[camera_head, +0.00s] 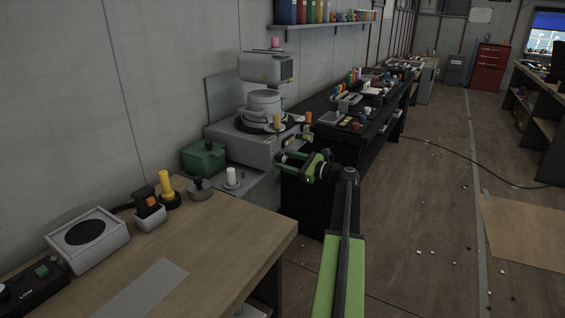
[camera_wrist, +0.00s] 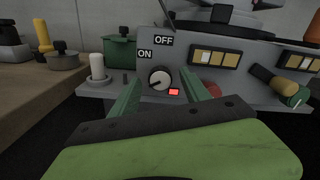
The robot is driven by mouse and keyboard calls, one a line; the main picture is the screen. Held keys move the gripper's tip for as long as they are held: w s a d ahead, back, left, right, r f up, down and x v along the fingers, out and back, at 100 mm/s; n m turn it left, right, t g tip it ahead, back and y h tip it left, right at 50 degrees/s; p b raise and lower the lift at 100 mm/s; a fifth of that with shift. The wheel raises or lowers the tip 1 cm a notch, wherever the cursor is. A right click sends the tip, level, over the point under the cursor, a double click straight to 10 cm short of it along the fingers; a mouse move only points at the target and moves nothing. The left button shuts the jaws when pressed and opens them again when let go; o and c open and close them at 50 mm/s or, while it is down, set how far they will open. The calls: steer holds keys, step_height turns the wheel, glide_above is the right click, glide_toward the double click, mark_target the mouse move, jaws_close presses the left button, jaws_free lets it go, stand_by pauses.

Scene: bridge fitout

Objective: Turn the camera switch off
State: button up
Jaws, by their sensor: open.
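The camera switch (camera_wrist: 160,79) is a round white knob on the grey front panel, with an ON label (camera_wrist: 145,53) at its upper left and an OFF label (camera_wrist: 164,40) above it. A small red light (camera_wrist: 174,92) is lit just below right of it. The knob's mark seems to point left and down. My gripper (camera_wrist: 160,74) is open, its green fingers on either side of the knob in the picture; contact cannot be told. In the head view my gripper (camera_head: 283,162) reaches left to the grey camera machine (camera_head: 264,68), and the knob is hidden.
A white candle-like post (camera_wrist: 97,67) and a green box (camera_wrist: 119,51) stand left.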

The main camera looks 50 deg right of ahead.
steer(key=shift+w+a, duration=0.15)
steer(key=shift+w, duration=0.45)
steer(key=shift+c, duration=0.2)
